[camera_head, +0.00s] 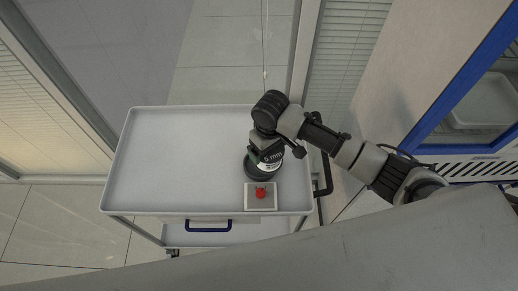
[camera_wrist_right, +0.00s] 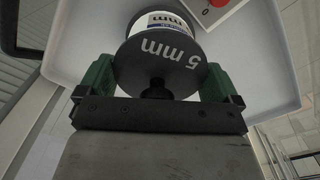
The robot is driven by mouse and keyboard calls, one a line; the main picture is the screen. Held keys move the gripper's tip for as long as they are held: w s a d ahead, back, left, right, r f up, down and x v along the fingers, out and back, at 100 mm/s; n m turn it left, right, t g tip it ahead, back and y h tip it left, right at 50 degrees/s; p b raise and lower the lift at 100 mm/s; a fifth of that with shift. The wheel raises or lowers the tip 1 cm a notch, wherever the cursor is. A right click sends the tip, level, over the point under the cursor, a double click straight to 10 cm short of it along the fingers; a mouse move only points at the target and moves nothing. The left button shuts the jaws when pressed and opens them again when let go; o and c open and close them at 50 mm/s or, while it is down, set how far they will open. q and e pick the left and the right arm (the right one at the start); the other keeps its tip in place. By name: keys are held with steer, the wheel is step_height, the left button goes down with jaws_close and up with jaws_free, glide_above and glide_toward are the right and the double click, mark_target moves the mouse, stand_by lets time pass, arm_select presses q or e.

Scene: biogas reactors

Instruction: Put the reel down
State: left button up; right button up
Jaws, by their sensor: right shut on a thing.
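The reel (camera_head: 258,170) has black flanges and a white label; "5 mm" is printed on its flange. It is at the right side of the cart's pale top tray (camera_head: 170,160), seen from above. My right gripper (camera_head: 267,150) reaches down over it. In the right wrist view the reel (camera_wrist_right: 160,60) is between the green fingers of my right gripper (camera_wrist_right: 155,85), which is shut on it. Whether the reel's underside touches the tray cannot be told. My left gripper is in neither view.
A light box with a red button (camera_head: 261,196) sits at the tray's front right, close to the reel. The tray's left and middle are bare. A blue handle (camera_head: 208,227) is on the cart's front. A blue-framed cabinet (camera_head: 470,90) stands at the right.

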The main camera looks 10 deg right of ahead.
steer(key=w+a+f, duration=0.2)
steer(key=w, duration=0.1)
steer(key=shift+s+f, duration=0.1)
steer(key=shift+f, duration=0.35)
step_height(320, 180, down, 3)
steer(key=shift+f+p, duration=0.15)
steer(key=shift+p, duration=0.35)
steer(key=o, duration=0.7)
step_height(320, 180, up, 12)
steer(key=shift+r+b, duration=0.1)
steer(key=shift+b, duration=0.5)
